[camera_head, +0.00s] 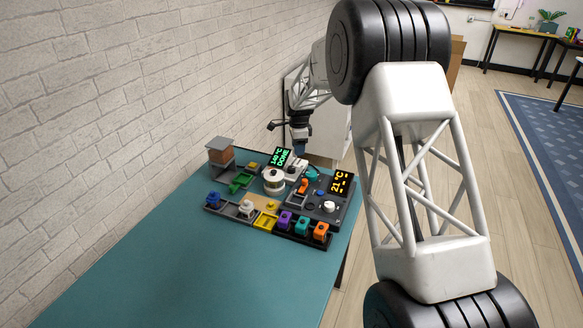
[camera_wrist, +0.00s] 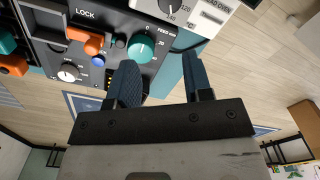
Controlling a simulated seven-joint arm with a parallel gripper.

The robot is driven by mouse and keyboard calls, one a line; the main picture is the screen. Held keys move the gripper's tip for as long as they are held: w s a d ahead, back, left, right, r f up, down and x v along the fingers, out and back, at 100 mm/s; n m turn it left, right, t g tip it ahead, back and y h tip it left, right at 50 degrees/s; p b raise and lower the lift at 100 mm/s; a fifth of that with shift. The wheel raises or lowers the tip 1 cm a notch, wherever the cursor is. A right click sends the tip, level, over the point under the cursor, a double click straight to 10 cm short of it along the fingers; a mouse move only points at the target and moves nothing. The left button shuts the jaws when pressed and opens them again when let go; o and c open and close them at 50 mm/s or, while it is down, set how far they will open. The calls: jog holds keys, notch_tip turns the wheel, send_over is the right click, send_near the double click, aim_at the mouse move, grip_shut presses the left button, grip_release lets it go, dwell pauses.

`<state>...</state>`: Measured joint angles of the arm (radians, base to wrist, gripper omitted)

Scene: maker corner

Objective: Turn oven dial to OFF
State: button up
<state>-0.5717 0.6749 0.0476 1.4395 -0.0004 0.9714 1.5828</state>
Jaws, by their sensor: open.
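The oven dial (camera_wrist: 169,6) is a black knob at the top edge of the wrist view, partly cut off. Marks of 120 and 140 °C show beside it on the white oven panel (camera_wrist: 208,20), labelled as a bead oven. Its pointer setting is hard to tell. In the head view the oven display (camera_head: 280,158) reads 140 °C DONE. My gripper (camera_wrist: 162,76) is open and empty, its two dark blue fingers short of the dial. In the head view my gripper (camera_head: 299,149) is at the oven's far end, and the dial cannot be made out.
Next to the oven, a grey panel carries a teal feed knob (camera_wrist: 141,47), close to one finger, an orange lock lever (camera_wrist: 85,38) and a white knob (camera_wrist: 68,72). A display (camera_head: 341,183) reads 21 °C. Coloured bins (camera_head: 264,222) stand nearer; the teal table's front (camera_head: 190,265) is clear.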

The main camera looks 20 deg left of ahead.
aim_at(292, 167)
jog(key=a+f, duration=0.2)
jog(key=a, duration=0.1)
jog(key=shift+w+f, duration=0.2)
jog(key=shift+f, duration=0.15)
jog(key=shift+f, duration=0.1)
jog(key=shift+f, duration=3.8)
jog(key=c, duration=0.6)
